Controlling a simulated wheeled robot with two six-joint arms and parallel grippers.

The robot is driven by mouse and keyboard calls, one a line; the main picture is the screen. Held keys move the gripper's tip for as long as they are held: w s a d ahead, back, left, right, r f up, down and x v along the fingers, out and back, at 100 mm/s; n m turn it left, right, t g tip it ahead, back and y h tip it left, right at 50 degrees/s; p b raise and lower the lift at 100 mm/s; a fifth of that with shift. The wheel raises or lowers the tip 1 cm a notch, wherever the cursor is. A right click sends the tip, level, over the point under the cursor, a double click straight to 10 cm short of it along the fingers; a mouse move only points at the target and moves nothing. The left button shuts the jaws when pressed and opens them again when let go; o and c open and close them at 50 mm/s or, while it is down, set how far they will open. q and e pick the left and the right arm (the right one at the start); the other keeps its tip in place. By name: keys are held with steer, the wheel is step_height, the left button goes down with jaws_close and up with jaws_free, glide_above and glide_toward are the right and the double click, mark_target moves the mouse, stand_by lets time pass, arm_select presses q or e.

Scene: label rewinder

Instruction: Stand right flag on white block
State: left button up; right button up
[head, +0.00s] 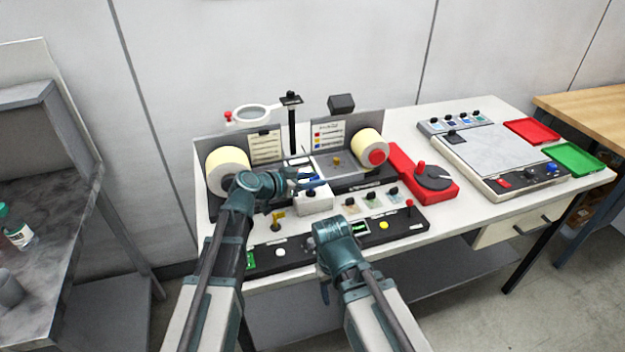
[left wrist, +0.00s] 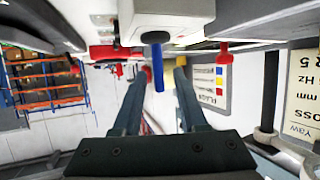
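The white block (head: 316,202) sits on the machine deck, just below my left gripper (head: 312,179). It fills the top middle of the left wrist view (left wrist: 165,28), which looks inverted. A blue flag or peg (left wrist: 158,68) with a dark base appears to stand upright on the block. In the head view, a bit of blue (head: 314,181) shows by the fingertips. The left fingers are apart, with the blue piece between or just beyond their tips, apparently untouched. My right gripper (head: 325,293) points down at the front; its fingers are mostly hidden.
Label rolls (head: 228,171) stand at the left and right (head: 370,147) of the machine. A lit magnifier (head: 251,114) rises behind. A red base with a dark disc (head: 433,178) is to the right. A flags sign (left wrist: 208,84) shows beside the fingers. Red (head: 531,131) and green (head: 574,159) trays lie far right.

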arm_select(q)
steer(key=shift+r, duration=0.25)
steer(key=p+v, duration=0.5)
steer(key=v, duration=0.7)
steer(key=shift+f, duration=0.1)
